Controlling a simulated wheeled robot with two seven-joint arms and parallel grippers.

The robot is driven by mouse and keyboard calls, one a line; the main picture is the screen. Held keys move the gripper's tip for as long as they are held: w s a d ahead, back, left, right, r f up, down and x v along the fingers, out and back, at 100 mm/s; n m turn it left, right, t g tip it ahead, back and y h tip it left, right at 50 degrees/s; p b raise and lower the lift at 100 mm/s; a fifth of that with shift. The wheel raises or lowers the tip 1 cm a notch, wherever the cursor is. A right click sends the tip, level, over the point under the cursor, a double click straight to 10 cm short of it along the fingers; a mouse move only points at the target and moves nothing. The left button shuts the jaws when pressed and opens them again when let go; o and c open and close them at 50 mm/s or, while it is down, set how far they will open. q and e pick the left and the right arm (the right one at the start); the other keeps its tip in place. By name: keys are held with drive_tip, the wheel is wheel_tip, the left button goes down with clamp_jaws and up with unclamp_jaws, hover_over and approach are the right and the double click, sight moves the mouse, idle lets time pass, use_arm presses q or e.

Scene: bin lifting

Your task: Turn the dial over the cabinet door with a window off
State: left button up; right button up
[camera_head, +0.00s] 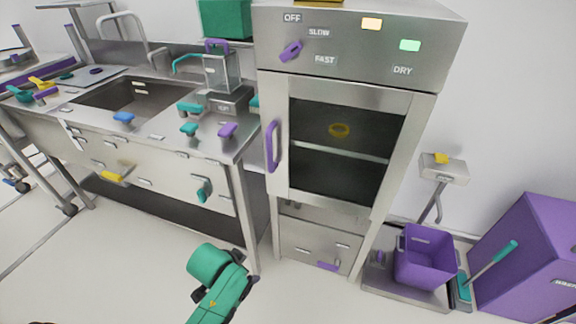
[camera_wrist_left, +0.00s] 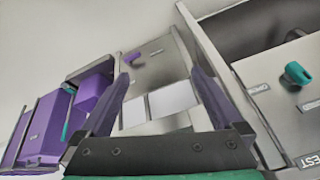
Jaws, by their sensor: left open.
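The purple dial (camera_head: 290,50) sits on the steel panel above the cabinet door with a window (camera_head: 343,110). Labels OFF, SLOW and FAST surround the dial, and its pointing end slants toward the upper right. I cannot tell exactly which setting it marks. The door is shut and has a purple handle (camera_head: 272,146). A teal part of my arm shows low in the head view, well below the dial. My left gripper (camera_wrist_left: 161,78) shows in the left wrist view with its purple fingers apart and nothing between them. My right gripper is not in view.
Orange (camera_head: 372,24) and green (camera_head: 410,45) lamps glow on the panel. A sink counter (camera_head: 160,160) with projecting knobs stands left of the cabinet. A purple bucket (camera_head: 424,258) and purple box (camera_head: 530,250) stand at right. The floor in front is mostly clear.

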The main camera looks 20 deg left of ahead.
sight(287, 51)
use_arm(q)
drive_tip(key=w+d+r+m+t, duration=0.2)
drive_tip(key=w+r+m+t, duration=0.15)
drive_tip(key=r, duration=0.55)
drive_tip(key=w+d+r+m+t+h, duration=0.1)
drive_tip(key=w+d+r+m+t, duration=0.1)
drive_tip(key=w+r+m, duration=0.5)
drive_tip(key=w+d+r+m+t, duration=0.2)
drive_tip(key=w+r, duration=0.1)
drive_tip(key=r, duration=0.7)
drive_tip(key=w+a+r+m+t, duration=0.25)
drive_tip(key=r+m, duration=0.35)
drive_tip(key=r, duration=0.4)
drive_tip(key=w+a+r+m+t, duration=0.1)
drive_tip(key=r+m+t, duration=0.2)
drive_tip(key=r+m, duration=0.55)
drive_tip(key=w+n, duration=0.1)
drive_tip(key=w, duration=0.3)
drive_tip(key=w+r+p, duration=0.1)
drive_tip(key=w, duration=0.4)
drive_tip(key=w+d+r+n+p, duration=0.1)
drive_tip(key=w, duration=0.4)
drive_tip(key=shift+w+n, duration=0.25)
drive_tip(key=shift+n, duration=0.05)
drive_tip(key=c, duration=1.2)
